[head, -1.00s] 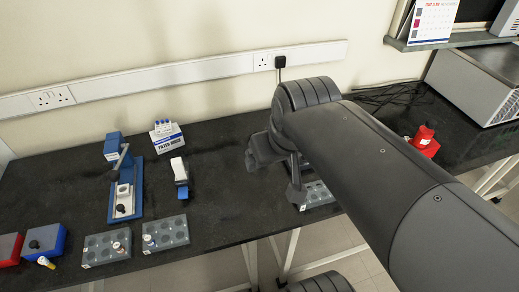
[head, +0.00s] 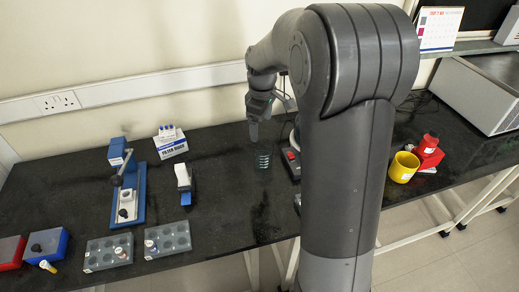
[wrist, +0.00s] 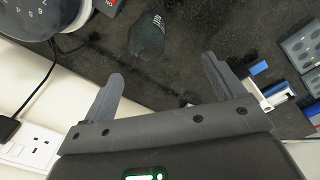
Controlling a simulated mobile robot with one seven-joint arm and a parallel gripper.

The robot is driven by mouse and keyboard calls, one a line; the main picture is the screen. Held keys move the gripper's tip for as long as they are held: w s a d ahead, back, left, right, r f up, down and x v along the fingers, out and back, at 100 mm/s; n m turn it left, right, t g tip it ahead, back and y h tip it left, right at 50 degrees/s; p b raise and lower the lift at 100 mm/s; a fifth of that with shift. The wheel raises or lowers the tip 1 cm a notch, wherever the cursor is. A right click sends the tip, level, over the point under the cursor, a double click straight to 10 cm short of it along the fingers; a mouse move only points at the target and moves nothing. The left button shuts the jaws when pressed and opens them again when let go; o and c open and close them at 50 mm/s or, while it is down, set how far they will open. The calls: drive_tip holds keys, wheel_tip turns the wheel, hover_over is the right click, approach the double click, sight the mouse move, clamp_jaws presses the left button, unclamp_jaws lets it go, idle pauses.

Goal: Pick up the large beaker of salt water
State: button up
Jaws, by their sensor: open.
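A clear glass beaker (head: 263,158) with markings stands on the black bench, just below my gripper in the head view. In the wrist view a dark, see-through rounded vessel (wrist: 147,36), apparently the same beaker, lies beyond the fingertips. What it holds cannot be read. My gripper (wrist: 161,70) is open and empty, with the beaker ahead of the gap and apart from both fingers. In the head view my gripper (head: 256,127) is partly hidden by its own wrist and points downward.
A device with a red switch (head: 291,158) stands close right of the beaker, partly behind my arm. A white balance-like tool (head: 184,178), blue stand (head: 126,185) and filter box (head: 171,143) are left. A yellow mug (head: 403,167) is right. Bench between is clear.

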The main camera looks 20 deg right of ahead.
drive_tip(key=w+f+n, duration=0.1)
drive_tip(key=w+f, duration=0.2)
drive_tip(key=f, duration=0.1)
approach(263, 150)
drive_tip(key=s+a+f, duration=0.1)
drive_tip(key=s, duration=0.1)
drive_tip(key=shift+g, duration=0.4)
drive_tip(key=shift+s+d+f, duration=0.1)
drive_tip(key=shift+f, duration=1.35)
drive_tip(key=shift+s+d+f, duration=0.1)
drive_tip(key=shift+f, duration=1.35)
drive_tip(key=shift+c, duration=0.6)
drive_tip(key=c, duration=1.1)
